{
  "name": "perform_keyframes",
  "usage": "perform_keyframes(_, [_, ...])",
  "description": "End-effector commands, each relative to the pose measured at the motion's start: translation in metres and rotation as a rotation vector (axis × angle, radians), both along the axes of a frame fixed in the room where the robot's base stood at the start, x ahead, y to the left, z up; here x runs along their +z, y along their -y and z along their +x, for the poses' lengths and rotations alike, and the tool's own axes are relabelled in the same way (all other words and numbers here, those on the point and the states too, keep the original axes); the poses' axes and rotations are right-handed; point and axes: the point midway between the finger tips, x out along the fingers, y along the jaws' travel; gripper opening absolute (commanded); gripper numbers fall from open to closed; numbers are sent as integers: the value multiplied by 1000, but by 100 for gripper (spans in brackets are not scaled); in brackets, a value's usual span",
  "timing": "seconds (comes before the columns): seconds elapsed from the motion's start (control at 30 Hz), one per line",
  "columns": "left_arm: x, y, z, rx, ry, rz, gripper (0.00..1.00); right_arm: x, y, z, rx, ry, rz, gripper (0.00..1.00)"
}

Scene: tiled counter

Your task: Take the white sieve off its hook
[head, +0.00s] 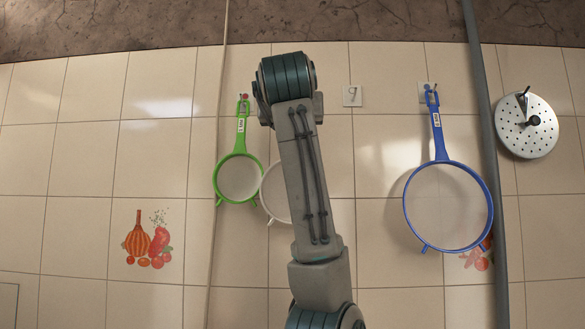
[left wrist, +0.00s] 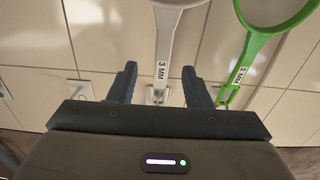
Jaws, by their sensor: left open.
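The white sieve (head: 275,192) hangs on the tiled wall, mostly hidden behind my arm in the head view. In the left wrist view its white handle (left wrist: 167,45) with a "3 MM" label runs down to a white hook (left wrist: 158,96). My left gripper (left wrist: 160,84) is open, with one finger on each side of the handle's hook end in the picture. It appears apart from both fingers; the depth between them and the handle is hard to judge. The left gripper is hidden in the head view, and my right gripper is not in view.
A green sieve (head: 238,178) hangs close beside the white one; its handle also shows in the left wrist view (left wrist: 246,62). An empty hook plate (head: 352,96), a blue sieve (head: 441,150), a grey pipe (head: 486,150) and a perforated metal skimmer (head: 540,125) are rightward.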

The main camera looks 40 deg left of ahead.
Motion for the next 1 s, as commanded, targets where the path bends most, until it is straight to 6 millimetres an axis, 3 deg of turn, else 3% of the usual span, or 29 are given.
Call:
perform_keyframes(0.3, [6, -26, 25, 2, -4, 0, 45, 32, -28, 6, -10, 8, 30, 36])
perform_keyframes(0.43, [4, -34, 35, 1, -2, 1, 45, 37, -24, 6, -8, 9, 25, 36])
perform_keyframes(0.7, [1, -35, 37, 0, 0, 0, 45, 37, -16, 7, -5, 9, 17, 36])
perform_keyframes(0.93, [2, -35, 37, 0, 0, 0, 1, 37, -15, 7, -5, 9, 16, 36])
perform_keyframes(1.0, [2, -35, 37, 0, 0, 0, 0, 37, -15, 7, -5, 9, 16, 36])
